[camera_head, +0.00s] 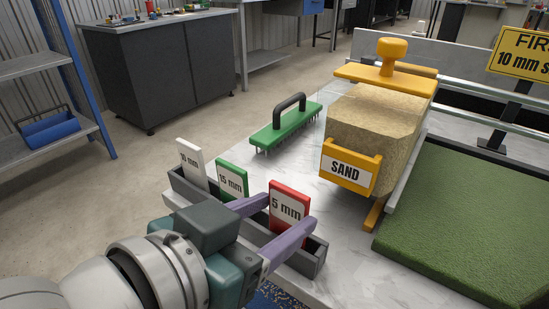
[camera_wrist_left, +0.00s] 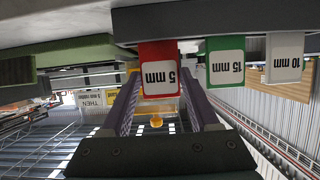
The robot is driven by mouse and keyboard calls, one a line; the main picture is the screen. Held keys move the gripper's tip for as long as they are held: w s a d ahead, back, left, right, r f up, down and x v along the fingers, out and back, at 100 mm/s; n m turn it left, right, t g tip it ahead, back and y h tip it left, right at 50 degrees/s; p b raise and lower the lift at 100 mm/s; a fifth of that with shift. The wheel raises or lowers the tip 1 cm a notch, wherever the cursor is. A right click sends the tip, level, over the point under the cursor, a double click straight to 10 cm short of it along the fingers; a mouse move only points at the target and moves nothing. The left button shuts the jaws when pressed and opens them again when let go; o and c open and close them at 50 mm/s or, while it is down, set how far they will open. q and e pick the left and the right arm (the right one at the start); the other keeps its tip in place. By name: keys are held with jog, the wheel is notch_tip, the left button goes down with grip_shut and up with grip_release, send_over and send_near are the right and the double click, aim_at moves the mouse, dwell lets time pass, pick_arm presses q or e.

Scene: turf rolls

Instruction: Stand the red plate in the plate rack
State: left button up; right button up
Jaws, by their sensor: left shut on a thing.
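The red plate (camera_head: 289,206), with a white "5 mm" label, is upright at the right part of the dark grey plate rack (camera_head: 312,262). My left gripper (camera_head: 270,222) has its purple fingers on either side of the red plate and is shut on it. In the left wrist view the red plate (camera_wrist_left: 159,70) shows between the fingers, upside down, meeting the rack (camera_wrist_left: 215,20). Its lower edge is hidden, so I cannot tell how deep it sits. A green "15 mm" plate (camera_head: 232,179) and a white plate (camera_head: 192,163) stand in the rack to its left. My right gripper is out of view.
A sand block with a yellow handle and "SAND" label (camera_head: 347,170) stands right of the rack. A green spiked tool (camera_head: 283,130) lies behind the rack. Green turf (camera_head: 470,220) fills the right side.

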pick_arm(q)
jog(key=shift+f, duration=0.25)
jog(key=shift+f, duration=0.15)
jog(key=o, duration=1.3)
jog(key=shift+o, duration=0.2)
jog(key=shift+r, duration=0.3)
jog(key=p+v, duration=0.3)
jog(key=v, duration=0.9)
jog(key=s+a+f+n+g+y, duration=0.5)
jog(key=s+a+g+y, duration=0.2)
jog(key=a, duration=0.5)
jog(key=shift+s+f+y, duration=0.3)
jog(key=shift+s+f, duration=0.1)
jog(key=shift+s, duration=0.55)
